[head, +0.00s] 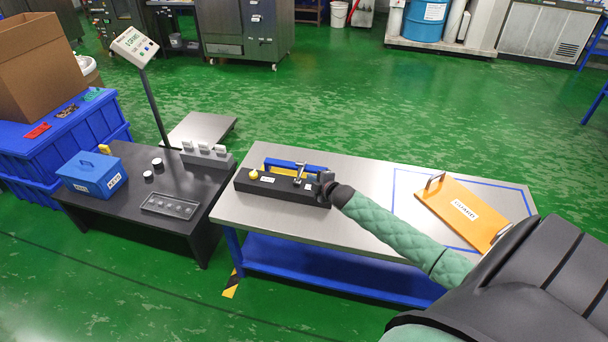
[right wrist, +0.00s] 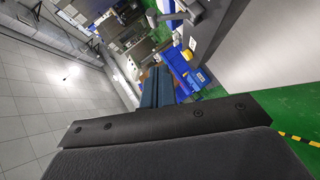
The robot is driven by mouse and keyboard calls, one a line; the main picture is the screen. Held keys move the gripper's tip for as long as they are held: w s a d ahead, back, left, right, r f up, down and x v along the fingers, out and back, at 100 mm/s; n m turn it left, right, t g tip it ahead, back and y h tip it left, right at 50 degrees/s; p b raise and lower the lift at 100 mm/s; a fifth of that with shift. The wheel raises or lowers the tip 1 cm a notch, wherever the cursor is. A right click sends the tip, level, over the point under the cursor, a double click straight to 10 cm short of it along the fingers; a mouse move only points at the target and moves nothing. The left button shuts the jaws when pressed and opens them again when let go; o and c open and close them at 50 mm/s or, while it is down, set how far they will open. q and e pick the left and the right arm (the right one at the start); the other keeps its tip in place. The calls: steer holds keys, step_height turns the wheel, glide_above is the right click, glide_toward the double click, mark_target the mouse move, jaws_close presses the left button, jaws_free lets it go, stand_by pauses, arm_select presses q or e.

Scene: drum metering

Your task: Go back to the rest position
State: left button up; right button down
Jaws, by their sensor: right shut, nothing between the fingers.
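My right gripper (head: 324,180) reaches in from the right and is shut and empty. It is at the right end of a black device (head: 276,187) with a yellow button and a blue bar on the steel-topped table (head: 330,235). I cannot tell whether it touches the device. In the right wrist view the shut fingers (right wrist: 158,86) show in the middle, with the floor and blue furniture beyond. My left gripper is not in view.
An orange board (head: 447,198) with two handles lies at the table's right. Green floor behind is open.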

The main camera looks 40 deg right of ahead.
steer(key=shift+s, duration=0.1)
step_height(320, 180, down, 3)
steer(key=s+d+m+g+h, duration=0.2)
steer(key=s+m+g, duration=0.1)
steer(key=m, duration=0.2)
steer(key=s+a+f+m+g+y, duration=0.1)
steer(key=s+a+f+m+g, duration=0.1)
steer(key=s+a+f, duration=0.5)
steer(key=s+a+f+m+g+y, duration=0.1)
steer(key=s+a+f+g, duration=0.3)
steer(key=s+a, duration=1.5)
steer(key=s+a+f+m+g+y, duration=0.1)
steer(key=s+a+f+m+g, duration=0.3)
steer(key=s+a+f, duration=0.7)
steer(key=s+a, duration=0.2)
steer(key=s, duration=0.2)
steer(key=shift+s, duration=0.15)
